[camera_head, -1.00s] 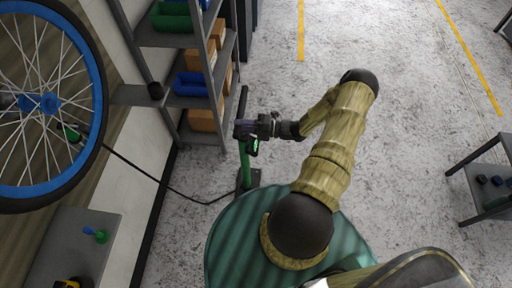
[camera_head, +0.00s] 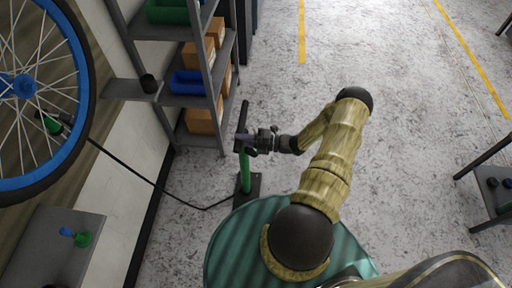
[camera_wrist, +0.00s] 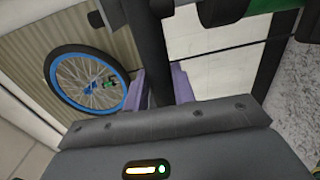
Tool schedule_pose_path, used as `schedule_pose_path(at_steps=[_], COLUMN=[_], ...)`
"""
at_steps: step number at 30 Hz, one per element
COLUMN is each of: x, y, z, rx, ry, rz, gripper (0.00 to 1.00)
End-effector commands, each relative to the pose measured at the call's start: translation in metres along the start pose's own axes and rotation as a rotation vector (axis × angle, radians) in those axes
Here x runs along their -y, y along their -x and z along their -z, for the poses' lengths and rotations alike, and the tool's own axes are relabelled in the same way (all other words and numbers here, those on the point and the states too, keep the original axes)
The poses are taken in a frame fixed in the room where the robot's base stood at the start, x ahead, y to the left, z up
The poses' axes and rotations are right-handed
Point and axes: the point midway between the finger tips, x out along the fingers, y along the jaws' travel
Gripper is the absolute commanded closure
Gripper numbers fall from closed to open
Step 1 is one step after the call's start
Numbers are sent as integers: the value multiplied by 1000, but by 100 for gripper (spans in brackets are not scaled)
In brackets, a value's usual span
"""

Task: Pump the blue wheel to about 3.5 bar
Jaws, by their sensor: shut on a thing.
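The blue-rimmed wheel (camera_head: 20,184) with a black tyre is at the left of the head view, and also shows in the wrist view (camera_wrist: 118,99). A green pump head (camera_head: 52,124) sits at its spokes near the rim. A black hose (camera_head: 150,184) runs from there to the floor pump (camera_head: 245,175), which has a green barrel and dark base. My gripper (camera_head: 244,143) is shut on the black pump handle (camera_head: 245,115) above the barrel. In the wrist view the purple finger pads (camera_wrist: 160,88) flank the dark bar. I see no readable pressure gauge.
A grey shelf (camera_head: 185,101) with bins and boxes stands behind and left of the pump. A small grey bench (camera_head: 50,250) holds blue and green items at lower left. A dark table (camera_head: 490,190) is at the right. The floor between is clear.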

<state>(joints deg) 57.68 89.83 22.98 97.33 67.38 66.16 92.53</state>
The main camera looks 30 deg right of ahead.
Motion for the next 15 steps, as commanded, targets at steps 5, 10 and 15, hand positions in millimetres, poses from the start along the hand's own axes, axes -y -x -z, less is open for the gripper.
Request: schedule_pose_path(at_steps=[5, 10, 15], x=[-10, -44, -73], y=[1, 1, 1], z=[2, 1, 1], rx=[-2, -2, -2], ry=[-2, -2, -2], rz=[8, 3, 0], gripper=[100, 100, 100])
